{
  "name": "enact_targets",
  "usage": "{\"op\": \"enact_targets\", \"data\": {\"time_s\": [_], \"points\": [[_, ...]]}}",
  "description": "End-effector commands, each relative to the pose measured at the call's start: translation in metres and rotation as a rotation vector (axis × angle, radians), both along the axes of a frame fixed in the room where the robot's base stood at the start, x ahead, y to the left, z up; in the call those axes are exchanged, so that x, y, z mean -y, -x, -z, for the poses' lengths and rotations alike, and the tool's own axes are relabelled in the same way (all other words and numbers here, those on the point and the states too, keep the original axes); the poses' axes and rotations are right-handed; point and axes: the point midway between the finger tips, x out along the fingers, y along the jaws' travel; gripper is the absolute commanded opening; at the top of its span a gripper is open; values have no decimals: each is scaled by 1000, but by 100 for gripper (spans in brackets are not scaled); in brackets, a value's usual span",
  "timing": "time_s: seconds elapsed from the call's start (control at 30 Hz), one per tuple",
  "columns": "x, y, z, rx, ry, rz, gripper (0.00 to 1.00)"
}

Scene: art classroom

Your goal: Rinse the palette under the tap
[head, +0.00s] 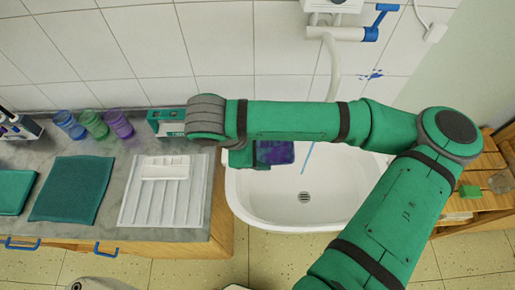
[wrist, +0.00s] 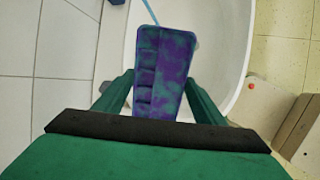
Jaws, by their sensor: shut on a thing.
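The palette (head: 275,152), stained purple and teal, is over the white sink (head: 345,207). In the wrist view the palette (wrist: 165,65) points away from me, with a row of wells along its left side. My gripper (wrist: 163,100) is shut on its near end, one finger on each side. In the head view my arm partly hides my gripper (head: 243,157). The white tap (head: 335,50) with a blue lever (head: 380,18) is on the wall. A thin blue stream (head: 308,158) falls right of the palette, apart from it; it also shows beyond its far end (wrist: 151,12).
Left of the sink, the grey counter (head: 60,218) holds a white ridged draining board (head: 135,205) with a white block (head: 165,167), several coloured cups (head: 93,124) and teal cloths (head: 72,188). A wooden shelf (head: 490,165) stands right of the sink.

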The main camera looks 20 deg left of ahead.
Motion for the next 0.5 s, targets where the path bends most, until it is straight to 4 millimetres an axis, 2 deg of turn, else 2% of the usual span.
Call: {"op": "enact_targets", "data": {"time_s": [0.5], "points": [[27, -35, 9, 0, 0, 2, 41]]}}
